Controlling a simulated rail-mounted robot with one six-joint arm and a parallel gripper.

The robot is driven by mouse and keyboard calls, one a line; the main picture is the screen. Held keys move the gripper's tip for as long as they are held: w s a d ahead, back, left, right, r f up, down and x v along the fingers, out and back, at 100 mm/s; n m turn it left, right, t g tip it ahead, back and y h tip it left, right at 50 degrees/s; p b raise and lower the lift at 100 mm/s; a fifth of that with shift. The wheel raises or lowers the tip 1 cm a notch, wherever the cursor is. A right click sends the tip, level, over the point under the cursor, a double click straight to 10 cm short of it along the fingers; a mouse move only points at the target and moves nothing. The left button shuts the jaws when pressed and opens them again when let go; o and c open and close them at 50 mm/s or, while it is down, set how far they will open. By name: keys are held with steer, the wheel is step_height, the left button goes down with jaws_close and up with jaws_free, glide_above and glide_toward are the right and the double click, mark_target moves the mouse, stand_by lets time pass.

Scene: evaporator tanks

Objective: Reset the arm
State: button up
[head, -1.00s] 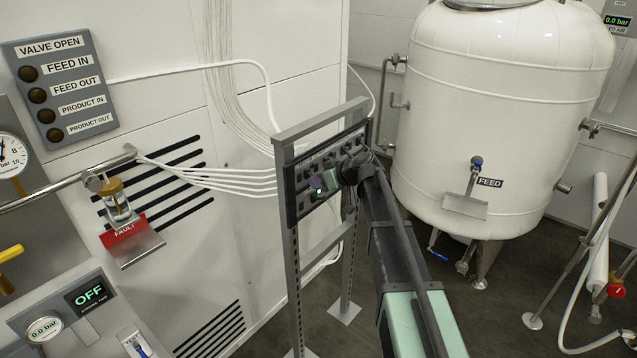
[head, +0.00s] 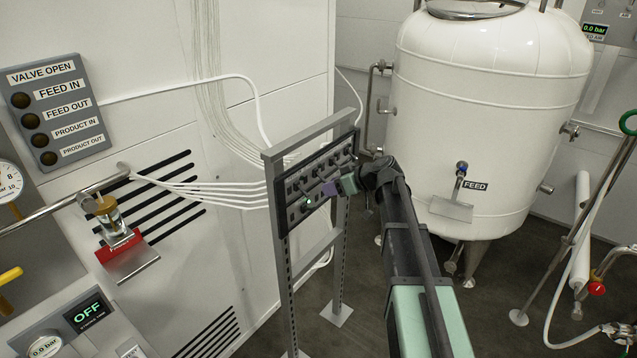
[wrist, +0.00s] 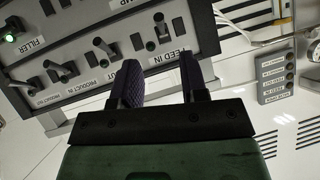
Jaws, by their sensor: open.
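My gripper (head: 333,188) is in front of the dark switch panel (head: 291,217) on its metal frame. In the wrist view my gripper (wrist: 160,80) has its two dark fingers apart, with nothing between them. The switch panel (wrist: 85,75) fills the upper left there, with several toggle levers. A lever by the FEED IN label (wrist: 168,58) shows just beyond the fingertips; I cannot tell the exact gap. A green lamp (wrist: 9,38) glows near the FILLER label. My arm reaches in from the lower right in the head view.
A white tank (head: 490,110) with a FEED label stands right of my arm. The VALVE OPEN board (head: 58,112), its lamps dark, hangs on the left wall. White cables (head: 215,192) run behind the panel frame.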

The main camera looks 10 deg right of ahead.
steer(key=shift+s+d+r, duration=0.2)
steer(key=shift+d, duration=0.1)
steer(key=s+a+f+m+g+h+b, duration=0.1)
steer(key=s+a+f+m+g+h, duration=0.1)
steer(key=s, duration=0.7)
steer(key=s+a+f+m+g+h+b, duration=0.2)
steer(key=s+a+f+m+g+h, duration=0.1)
steer(key=s+f, duration=0.4)
steer(key=s+a+f+m+g+h+b, duration=0.2)
steer(key=s+f+h, duration=0.1)
steer(key=s, duration=0.9)
steer(key=shift+s+a+f+m+h, duration=0.15)
steer(key=shift+s+f+m+h, duration=0.2)
steer(key=shift+f, duration=0.35)
steer(key=shift+w, duration=0.15)
